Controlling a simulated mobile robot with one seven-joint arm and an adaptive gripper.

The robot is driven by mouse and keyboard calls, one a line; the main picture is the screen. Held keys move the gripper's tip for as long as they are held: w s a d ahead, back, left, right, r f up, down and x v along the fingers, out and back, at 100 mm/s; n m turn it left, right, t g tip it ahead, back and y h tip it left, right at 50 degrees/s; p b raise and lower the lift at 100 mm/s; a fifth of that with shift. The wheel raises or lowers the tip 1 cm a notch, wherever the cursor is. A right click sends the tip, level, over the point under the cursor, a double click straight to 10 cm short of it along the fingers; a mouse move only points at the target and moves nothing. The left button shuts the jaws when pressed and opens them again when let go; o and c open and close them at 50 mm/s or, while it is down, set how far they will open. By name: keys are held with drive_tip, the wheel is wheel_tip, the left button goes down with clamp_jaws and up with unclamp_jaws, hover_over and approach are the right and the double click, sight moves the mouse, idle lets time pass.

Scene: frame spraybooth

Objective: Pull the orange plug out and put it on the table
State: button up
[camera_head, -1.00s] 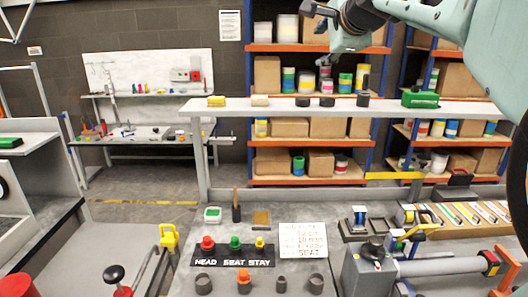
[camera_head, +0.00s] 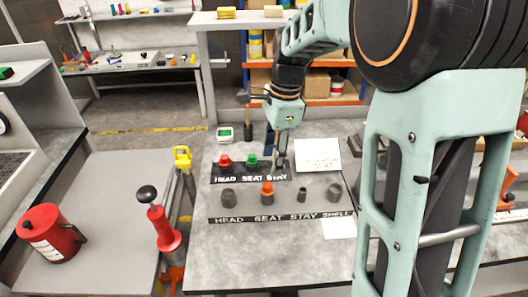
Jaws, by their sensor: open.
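An orange plug (camera_head: 267,187) stands in the lower row, above the SEAT label of the lower strip (camera_head: 280,216). Dark cups (camera_head: 228,197) stand in the same row on both sides of it. In the upper row, a red plug (camera_head: 225,161) and a green plug (camera_head: 251,160) stand on a black strip (camera_head: 228,178) marked HEAD SEAT STAY. My gripper (camera_head: 279,162) points down, open, at the STAY end of the upper row, behind and slightly right of the orange plug. It hides the upper STAY place. The grey table (camera_head: 260,255) has bare surface in front.
A white note (camera_head: 318,155) lies right of my gripper, and a green-and-white device (camera_head: 225,134) lies behind the plugs. A red can (camera_head: 52,235) and a red-based, black-knobbed tool (camera_head: 162,228) stand on the left bench. My arm covers the right side.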

sight(268, 185)
drive_tip(key=f, duration=0.7)
drive_tip(key=a+f, duration=0.1)
drive_tip(key=f, duration=0.2)
drive_tip(key=shift+s+a+f, duration=0.1)
drive_tip(key=shift+s+f, duration=0.1)
drive_tip(key=shift+f, duration=0.15)
drive_tip(key=c, duration=1)
drive_tip(key=o, duration=1)
drive_tip(key=shift+r, duration=0.1)
